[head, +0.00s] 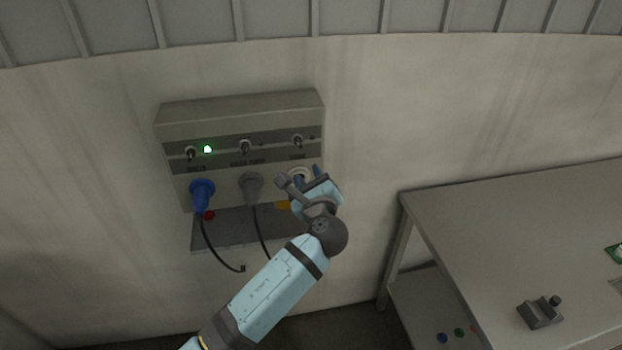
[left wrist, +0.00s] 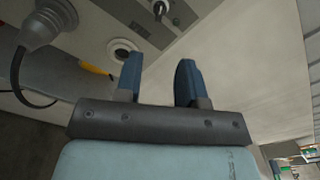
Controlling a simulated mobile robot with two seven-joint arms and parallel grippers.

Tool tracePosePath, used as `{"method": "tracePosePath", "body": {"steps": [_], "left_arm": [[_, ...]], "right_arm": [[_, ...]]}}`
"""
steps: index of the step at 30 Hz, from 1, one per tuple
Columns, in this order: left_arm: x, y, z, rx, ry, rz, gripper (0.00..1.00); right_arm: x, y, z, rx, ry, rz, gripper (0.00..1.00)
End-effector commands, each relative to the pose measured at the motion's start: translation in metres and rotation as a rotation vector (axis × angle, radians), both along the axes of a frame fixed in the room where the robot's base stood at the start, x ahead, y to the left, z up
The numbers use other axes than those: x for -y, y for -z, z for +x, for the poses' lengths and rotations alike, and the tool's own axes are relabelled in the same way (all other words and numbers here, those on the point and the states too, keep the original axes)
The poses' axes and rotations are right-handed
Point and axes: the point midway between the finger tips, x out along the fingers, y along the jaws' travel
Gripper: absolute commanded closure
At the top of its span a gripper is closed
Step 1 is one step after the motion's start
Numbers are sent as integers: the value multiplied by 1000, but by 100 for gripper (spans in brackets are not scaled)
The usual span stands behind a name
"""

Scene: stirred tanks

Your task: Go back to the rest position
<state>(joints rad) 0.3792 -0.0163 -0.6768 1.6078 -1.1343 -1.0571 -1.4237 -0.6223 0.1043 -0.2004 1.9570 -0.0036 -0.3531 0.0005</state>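My left gripper (head: 304,180) is in front of the right end of a wall-mounted panel (head: 240,106), close to its right-hand socket. In the left wrist view my left gripper (left wrist: 160,80) has its two blue fingers apart, with nothing between them. A round white-rimmed socket (left wrist: 122,50) shows just beyond the left finger. My left arm reaches up from the bottom of the head view. My right gripper is in neither view.
The panel carries a blue plug (head: 201,194), a grey plug (head: 251,187), switches and a lit green lamp (head: 207,149). Cables hang past a grey shelf (head: 222,236) below. A table (head: 500,225) with a small grey device (head: 540,312) stands right.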

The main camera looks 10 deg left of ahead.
Motion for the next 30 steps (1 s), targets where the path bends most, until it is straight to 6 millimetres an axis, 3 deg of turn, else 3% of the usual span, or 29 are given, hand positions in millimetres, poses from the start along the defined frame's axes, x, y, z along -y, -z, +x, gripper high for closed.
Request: {"method": "tracePosePath", "body": {"steps": [11, 14, 16, 20, 24, 30], "left_arm": [[-1, 5, -2, -8, 4, -17, 64], [-7, 32, -11, -46, 25, -122, 64], [-15, 65, -25, -93, 47, -267, 64], [-33, 141, -72, -197, 57, -670, 64], [-55, 208, -136, -273, -10, -1150, 64], [-93, 266, -238, -282, -226, -1806, 64]], "right_arm": [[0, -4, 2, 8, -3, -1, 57], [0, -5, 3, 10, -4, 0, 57], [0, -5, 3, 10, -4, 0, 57], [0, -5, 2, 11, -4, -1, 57], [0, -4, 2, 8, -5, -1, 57], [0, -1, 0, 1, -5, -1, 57]]}}
